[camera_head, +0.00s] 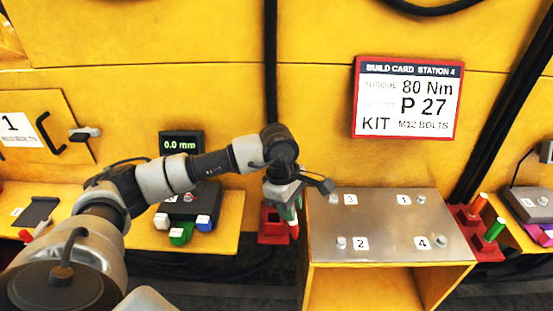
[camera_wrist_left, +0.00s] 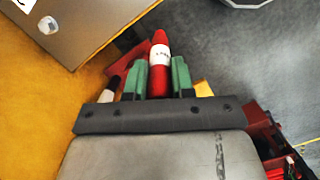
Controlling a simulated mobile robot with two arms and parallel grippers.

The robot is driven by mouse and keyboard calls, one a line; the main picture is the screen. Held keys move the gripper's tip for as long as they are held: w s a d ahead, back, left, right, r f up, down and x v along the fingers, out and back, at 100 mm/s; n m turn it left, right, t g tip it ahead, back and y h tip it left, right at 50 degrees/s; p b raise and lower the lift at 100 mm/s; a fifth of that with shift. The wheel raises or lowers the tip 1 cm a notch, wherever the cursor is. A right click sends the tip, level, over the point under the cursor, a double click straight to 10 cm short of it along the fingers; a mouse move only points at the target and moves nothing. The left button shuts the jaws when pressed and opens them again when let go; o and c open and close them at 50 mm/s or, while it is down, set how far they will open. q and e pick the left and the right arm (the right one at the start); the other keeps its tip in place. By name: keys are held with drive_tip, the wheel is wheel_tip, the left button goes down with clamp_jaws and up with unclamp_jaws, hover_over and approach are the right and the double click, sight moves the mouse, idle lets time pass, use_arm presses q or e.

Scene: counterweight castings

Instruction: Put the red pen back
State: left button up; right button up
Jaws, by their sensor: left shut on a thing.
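My left gripper (camera_head: 290,203) is shut on the red pen (camera_head: 294,230), which hangs tip down beside the left end of the metal-topped stand. In the left wrist view the red pen (camera_wrist_left: 158,52), with a white label band, sits between the green fingers of the gripper (camera_wrist_left: 160,78). A red holder (camera_head: 272,226) stands just left of the pen in the head view; I cannot tell whether pen and holder touch. A second red holder (camera_head: 468,222) at the right carries an orange pen (camera_head: 478,203) and a green pen (camera_head: 494,230). My right gripper is not in view.
The metal-topped stand (camera_head: 385,200) with numbered labels and bolts is close to the right of my gripper. A display (camera_head: 181,143) and coloured blocks (camera_head: 181,236) are on the left bench. A build card (camera_head: 408,98) hangs on the yellow wall. Dark cables run down the wall.

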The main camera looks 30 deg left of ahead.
use_arm(q)
drive_tip(key=w+a+r+n+y+p, duration=0.1)
drive_tip(key=w+a+r+n+p, duration=0.1)
drive_tip(key=a+n, duration=0.35)
drive_tip(key=w+a+r+n+y+p, duration=0.1)
drive_tip(key=w+a+r+n, duration=0.15)
drive_tip(key=n, duration=0.65)
drive_tip(key=shift+n, duration=0.35)
drive_tip(key=shift+w+d+f+b, duration=0.15)
drive_tip(key=shift+f+b, duration=0.65)
drive_tip(key=shift+f, duration=0.55)
drive_tip(key=shift+w+a+f+b, duration=0.1)
drive_tip(key=shift+f+b, duration=0.7)
drive_tip(key=shift+f, duration=0.55)
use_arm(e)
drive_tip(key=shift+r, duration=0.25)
use_arm(q)
drive_tip(key=shift+f+b, duration=0.35)
drive_tip(key=shift+f, duration=0.05)
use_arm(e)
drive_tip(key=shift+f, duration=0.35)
use_arm(q)
drive_tip(key=shift+f+b, duration=1.95)
drive_tip(key=shift+f, duration=0.7)
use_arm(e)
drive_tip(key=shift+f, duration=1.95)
